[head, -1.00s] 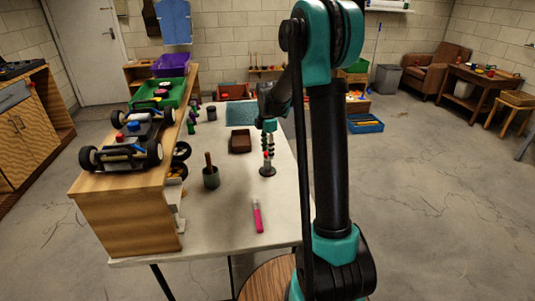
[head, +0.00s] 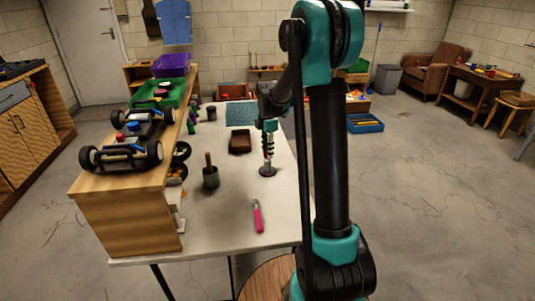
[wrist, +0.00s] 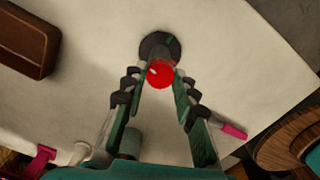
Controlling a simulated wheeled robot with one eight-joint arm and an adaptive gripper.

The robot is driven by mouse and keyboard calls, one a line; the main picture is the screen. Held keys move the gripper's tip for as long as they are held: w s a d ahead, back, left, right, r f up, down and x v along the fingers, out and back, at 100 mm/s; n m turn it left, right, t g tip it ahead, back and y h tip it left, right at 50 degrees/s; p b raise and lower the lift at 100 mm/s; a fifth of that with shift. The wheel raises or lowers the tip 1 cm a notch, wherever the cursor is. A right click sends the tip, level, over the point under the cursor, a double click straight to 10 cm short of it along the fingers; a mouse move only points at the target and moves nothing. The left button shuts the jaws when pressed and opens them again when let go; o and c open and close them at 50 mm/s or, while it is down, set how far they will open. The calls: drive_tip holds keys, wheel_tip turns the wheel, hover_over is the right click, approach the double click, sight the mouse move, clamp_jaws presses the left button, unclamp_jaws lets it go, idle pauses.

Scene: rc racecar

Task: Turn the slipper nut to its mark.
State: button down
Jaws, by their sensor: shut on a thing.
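The slipper nut shows as a round red knob (wrist: 160,76) with a small pale mark on its upper left. It stands above a dark round base (wrist: 152,46) that carries a short green mark toward the upper right. The base (head: 267,172) stands on the white table in the head view. My gripper (wrist: 161,78) points down over it, with its fingers on both sides of the red knob, shut on it. In the head view my gripper (head: 268,152) hides most of the knob.
A brown block (head: 240,142), a dark cup with a handle (head: 211,176) and a pink-handled tool (head: 257,217) lie around the base on the table. A wooden shelf (head: 125,215) with an RC car (head: 125,155) stands at left. The table front is mostly clear.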

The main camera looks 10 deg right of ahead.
drive_tip(key=m, duration=0.3)
idle(0.4)
drive_tip(key=m, duration=0.3)
drive_tip(key=shift+m, duration=0.4)
drive_tip(key=m, duration=0.3)
drive_tip(key=shift+m, duration=0.4)
drive_tip(key=m, duration=0.3)
idle(0.4)
